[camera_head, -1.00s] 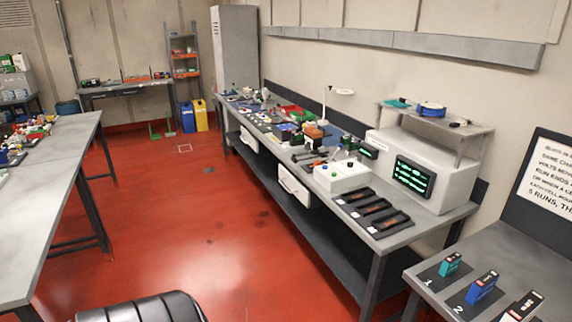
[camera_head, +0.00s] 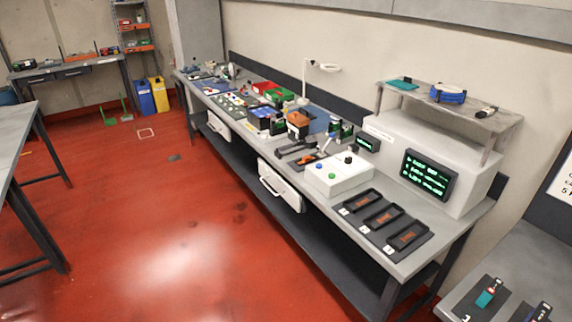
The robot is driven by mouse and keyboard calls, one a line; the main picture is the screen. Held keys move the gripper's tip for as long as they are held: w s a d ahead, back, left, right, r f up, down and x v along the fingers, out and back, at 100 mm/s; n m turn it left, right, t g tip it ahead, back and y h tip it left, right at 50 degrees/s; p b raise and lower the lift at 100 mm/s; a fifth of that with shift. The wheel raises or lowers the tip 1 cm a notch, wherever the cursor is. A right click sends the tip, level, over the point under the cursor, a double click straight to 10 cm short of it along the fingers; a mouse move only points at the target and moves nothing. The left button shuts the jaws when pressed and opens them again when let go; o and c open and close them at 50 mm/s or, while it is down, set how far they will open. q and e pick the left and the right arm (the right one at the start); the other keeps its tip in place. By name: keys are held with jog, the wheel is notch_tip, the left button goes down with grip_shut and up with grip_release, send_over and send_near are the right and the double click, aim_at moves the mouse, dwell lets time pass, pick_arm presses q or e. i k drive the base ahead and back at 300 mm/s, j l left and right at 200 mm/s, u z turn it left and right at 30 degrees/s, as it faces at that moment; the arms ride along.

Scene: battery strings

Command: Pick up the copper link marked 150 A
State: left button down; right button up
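Several copper-coloured links lie in black trays at the near end of the long workbench (camera_head: 420,262). One is in the left tray (camera_head: 361,203), one in the middle tray (camera_head: 383,217) and one in the right tray (camera_head: 408,236). Small white labels sit in front of the trays. Any rating marks on the links are too small to read, so I cannot tell which is 150 A. Neither of my grippers is in view.
A white box with buttons (camera_head: 338,176) stands just left of the trays. A tester with a green-lit screen (camera_head: 428,174) stands behind them, under a small shelf (camera_head: 450,104). Tools and bins crowd the bench's far part. Red floor (camera_head: 190,230) is open in front.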

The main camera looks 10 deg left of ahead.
aim_at(307, 158)
jog(key=i+j+u, duration=0.1)
jog(key=i+j, duration=0.65)
jog(key=i, duration=0.15)
